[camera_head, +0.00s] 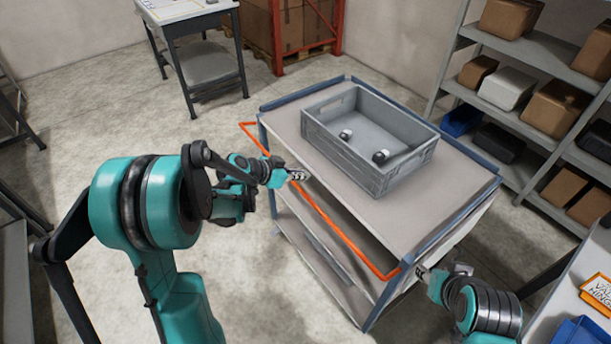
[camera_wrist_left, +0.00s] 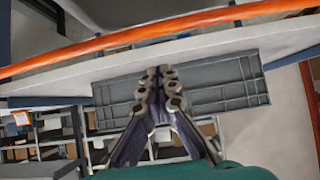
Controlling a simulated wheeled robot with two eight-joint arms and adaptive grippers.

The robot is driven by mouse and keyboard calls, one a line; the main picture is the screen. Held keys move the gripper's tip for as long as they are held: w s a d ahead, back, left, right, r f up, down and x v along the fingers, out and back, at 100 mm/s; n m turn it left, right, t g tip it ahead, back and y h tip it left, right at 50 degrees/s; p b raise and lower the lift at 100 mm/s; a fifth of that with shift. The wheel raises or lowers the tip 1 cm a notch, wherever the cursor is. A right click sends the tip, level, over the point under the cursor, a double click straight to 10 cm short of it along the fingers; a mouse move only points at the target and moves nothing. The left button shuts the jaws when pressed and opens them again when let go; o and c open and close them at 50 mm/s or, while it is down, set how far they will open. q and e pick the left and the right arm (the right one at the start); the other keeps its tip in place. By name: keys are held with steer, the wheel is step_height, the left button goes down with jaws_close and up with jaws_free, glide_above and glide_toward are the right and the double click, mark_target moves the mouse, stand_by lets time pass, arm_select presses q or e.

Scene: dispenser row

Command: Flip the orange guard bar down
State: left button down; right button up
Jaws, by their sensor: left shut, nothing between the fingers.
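The orange guard bar (camera_head: 340,234) runs along the near left side of a grey cart (camera_head: 440,205), at about the height of its top, with a short bent arm at each end. The bar crosses the upper part of the left wrist view (camera_wrist_left: 130,37). My left gripper (camera_head: 300,174) is shut and empty, close to the bar's middle stretch; its closed fingertips also show in the left wrist view (camera_wrist_left: 162,72). I cannot tell whether it touches the bar. My right gripper (camera_head: 422,271) is beside the bar's near right end; its finger opening is too small to tell.
A grey crate (camera_head: 318,130) with two small dark-and-white items stands on the cart top. Shelving (camera_head: 540,50) with boxes is at the right. A table (camera_head: 190,12) stands at the back left. The floor left of the cart is clear.

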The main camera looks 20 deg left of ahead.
mark_target(297, 188)
arm_select(q)
steer(key=shift+s+a+f+b, duration=0.75)
steer(key=shift+s+f, duration=0.1)
steer(key=shift+f, duration=0.15)
steer(key=shift+s+a+f+b, duration=0.15)
steer(key=shift+s+f+b, duration=0.1)
steer(key=shift+f+b, duration=0.25)
steer(key=shift+s+a+f+b, duration=0.15)
steer(key=shift+s+f+b, duration=0.1)
steer(key=shift+f+b, duration=0.25)
steer(key=shift+s+a+f+b, duration=0.1)
steer(key=shift+s+f+b, duration=0.15)
steer(key=shift+f+b, duration=0.35)
steer(key=shift+s+a+f+b, duration=0.15)
steer(key=shift+s+f+b, duration=0.1)
steer(key=shift+f+b, duration=0.35)
steer(key=shift+s+a+f+b, duration=0.1)
steer(key=shift+s+f+b, duration=0.25)
steer(key=shift+f, duration=0.4)
